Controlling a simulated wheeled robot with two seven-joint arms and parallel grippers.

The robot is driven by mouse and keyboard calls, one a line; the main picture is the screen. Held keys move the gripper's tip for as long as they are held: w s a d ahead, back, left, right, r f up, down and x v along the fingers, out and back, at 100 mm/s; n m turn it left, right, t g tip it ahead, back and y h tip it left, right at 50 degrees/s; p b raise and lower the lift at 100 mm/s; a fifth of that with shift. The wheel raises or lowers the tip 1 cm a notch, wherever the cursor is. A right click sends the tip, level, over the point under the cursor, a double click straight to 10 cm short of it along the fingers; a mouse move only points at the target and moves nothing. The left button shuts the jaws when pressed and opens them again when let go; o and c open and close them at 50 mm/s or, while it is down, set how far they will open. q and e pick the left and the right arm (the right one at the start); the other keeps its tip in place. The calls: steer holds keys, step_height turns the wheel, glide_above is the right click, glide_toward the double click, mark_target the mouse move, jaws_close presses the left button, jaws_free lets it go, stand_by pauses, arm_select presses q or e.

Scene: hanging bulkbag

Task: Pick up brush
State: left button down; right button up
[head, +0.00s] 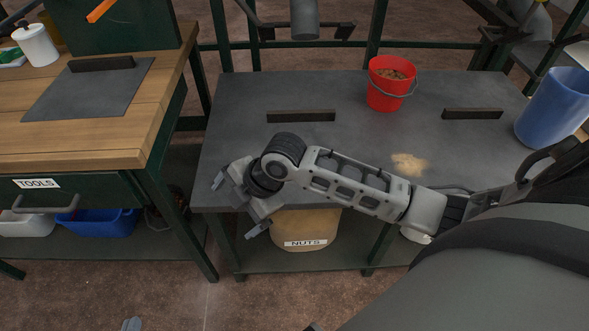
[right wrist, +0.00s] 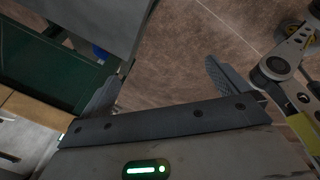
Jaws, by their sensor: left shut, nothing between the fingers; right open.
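No brush can be made out for certain in either view. An orange strip (head: 101,10) lies on the dark green box at the top left, but I cannot tell what it is. My right gripper (head: 236,207) is open and empty at the front left edge of the grey table. Its spread fingers also show in the right wrist view (right wrist: 163,88), with only floor between them. My left gripper (head: 131,324) shows only as a small tip at the bottom edge of the head view, low over the floor, shut and empty.
The grey table (head: 235,110) bears a red bucket (head: 383,95), a blue container (head: 553,105) and a tan crumb spill (head: 409,163). A NUTS bin (head: 305,230) stands below. The wooden bench (head: 120,135) with a TOOLS drawer (head: 75,195) is at the left; a gap separates them.

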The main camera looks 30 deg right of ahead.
steer(key=w+d+r+n+g+h+b, duration=0.1)
steer(key=w+d+r+n+g+h, duration=0.15)
steer(key=d+r+n, duration=0.5)
steer(key=w+d+r+n+g+h+b, duration=0.1)
steer(key=w+d+r+n+g+h, duration=0.3)
steer(key=d, duration=0.6)
steer(key=f, duration=0.3)
steer(key=f+t+y+b, duration=0.1)
steer(key=f, duration=0.2)
steer(key=s+f+m+t+b, duration=0.1)
steer(key=f, duration=0.2)
steer(key=shift+d+f+y, duration=0.15)
steer(key=shift+f+y, duration=0.1)
steer(key=shift+f, duration=0.1)
step_height(320, 180, down, 4)
steer(key=shift+w+f+b, duration=0.1)
steer(key=shift+f+b, duration=0.1)
steer(key=shift+b, duration=0.5)
steer(key=shift+f, duration=0.15)
steer(key=c, duration=0.7)
arm_select(q)
steer(key=shift+h, duration=0.3)
steer(key=f, duration=0.2)
steer(key=d+f, duration=0.1)
steer(key=f, duration=0.1)
steer(key=shift+w+f, duration=0.1)
steer(key=shift+w, duration=0.15)
arm_select(e)
steer(key=shift+c, duration=0.2)
